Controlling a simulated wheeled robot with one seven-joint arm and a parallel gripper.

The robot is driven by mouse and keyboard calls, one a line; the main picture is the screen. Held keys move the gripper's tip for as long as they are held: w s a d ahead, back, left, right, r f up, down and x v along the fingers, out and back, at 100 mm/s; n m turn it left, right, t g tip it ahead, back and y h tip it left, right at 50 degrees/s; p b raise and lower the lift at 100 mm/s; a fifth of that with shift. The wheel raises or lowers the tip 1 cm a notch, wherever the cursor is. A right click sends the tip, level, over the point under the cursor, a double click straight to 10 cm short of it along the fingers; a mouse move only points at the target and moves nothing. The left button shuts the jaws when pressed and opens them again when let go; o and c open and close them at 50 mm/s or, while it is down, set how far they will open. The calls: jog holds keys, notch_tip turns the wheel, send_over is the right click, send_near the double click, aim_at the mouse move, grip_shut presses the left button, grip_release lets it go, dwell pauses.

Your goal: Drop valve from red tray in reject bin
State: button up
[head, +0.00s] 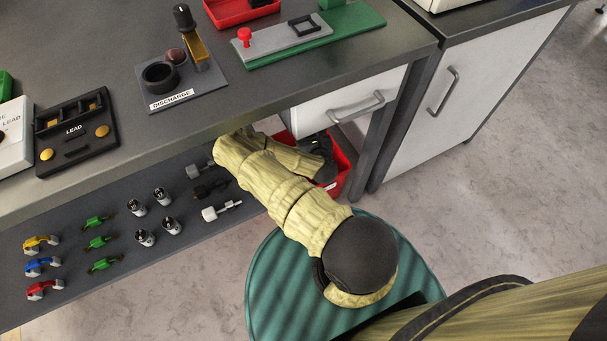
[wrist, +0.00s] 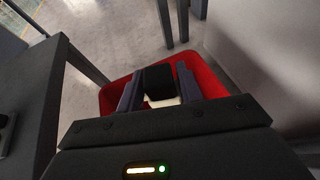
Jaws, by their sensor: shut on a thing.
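The wrist view shows my gripper (wrist: 158,90) shut on a black blocky thing with a pale lower part, which I take to be the valve (wrist: 158,77). The red reject bin (wrist: 212,80) lies below and around it in that view, and the valve is over its opening. In the head view the bin (head: 345,158) stands under the bench beside the drawer unit. My arm reaches down to it, and my gripper (head: 322,160) is partly hidden there. The red tray (head: 222,20) is on the bench top at the upper edge, with a dark item in it.
The bench edge (head: 300,92) and the white drawer (head: 350,100) are close to my arm. A lower shelf (head: 120,275) holds several small parts. A discharge fixture (head: 190,90) and a green board (head: 350,25) stand on the bench. Floor at right is clear.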

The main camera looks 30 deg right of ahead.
jog(key=shift+f+b, duration=0.65)
jog(key=shift+f, duration=0.5)
jog(key=o, duration=1.1)
jog(key=p+v, duration=0.5)
jog(key=v, duration=1.2)
jog(key=shift+s, duration=0.25)
